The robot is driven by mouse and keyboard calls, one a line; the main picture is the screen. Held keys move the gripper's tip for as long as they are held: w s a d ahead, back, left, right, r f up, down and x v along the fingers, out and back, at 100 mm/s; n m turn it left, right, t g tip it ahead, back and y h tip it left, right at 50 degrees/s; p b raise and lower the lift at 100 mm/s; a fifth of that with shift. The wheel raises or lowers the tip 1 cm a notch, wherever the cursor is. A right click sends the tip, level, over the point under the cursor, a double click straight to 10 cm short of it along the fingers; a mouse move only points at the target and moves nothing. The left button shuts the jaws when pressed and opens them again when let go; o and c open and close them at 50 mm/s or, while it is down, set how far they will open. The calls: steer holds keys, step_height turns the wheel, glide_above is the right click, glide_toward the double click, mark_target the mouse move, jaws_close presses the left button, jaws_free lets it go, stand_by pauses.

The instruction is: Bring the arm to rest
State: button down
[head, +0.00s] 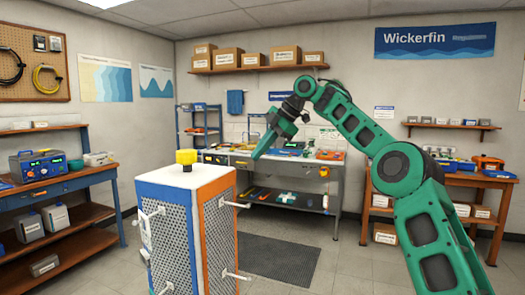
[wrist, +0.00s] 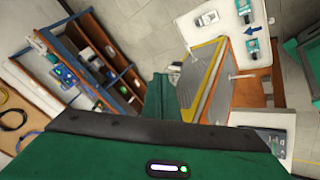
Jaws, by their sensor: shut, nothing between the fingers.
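My green arm rises from the lower right of the head view, bends at a dark joint and reaches down and left. My gripper (head: 257,156) hangs in the air, tilted down, to the right of and a little above the top of a mesh-sided stand. It is shut and holds nothing. In the wrist view the shut green fingers (wrist: 158,96) stick out over the floor and touch nothing that I can see.
The stand (head: 165,190) has blue and orange edges, white side pegs and a yellow knob (head: 187,158) on top. A blue workbench (head: 58,185) is at left; a grey bench (head: 330,168) stands behind. A dark floor mat (head: 280,258) lies in open floor.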

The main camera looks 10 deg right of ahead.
steer(key=s+d+f+m+g+h, duration=0.1)
steer(key=s+d+f+m+h, duration=0.1)
steer(key=s+d+f+m, duration=0.6)
steer(key=s+d+f+m+h, duration=0.3)
steer(key=s+d+m, duration=0.3)
steer(key=s+d, duration=0.65)
steer(key=s+d+f+m+g+h, duration=0.15)
steer(key=s+d+f+m, duration=0.45)
steer(key=s, duration=0.8)
steer(key=s+d+f+m, duration=0.2)
steer(key=s+f+m, duration=0.2)
steer(key=s, duration=0.6)
steer(key=s+d+f+m, duration=0.3)
steer(key=s+f+m, duration=0.2)
steer(key=s, duration=0.6)
step_height(320, 180, down, 2)
steer(key=shift+s+d+f, duration=0.15)
steer(key=shift+d, duration=0.05)
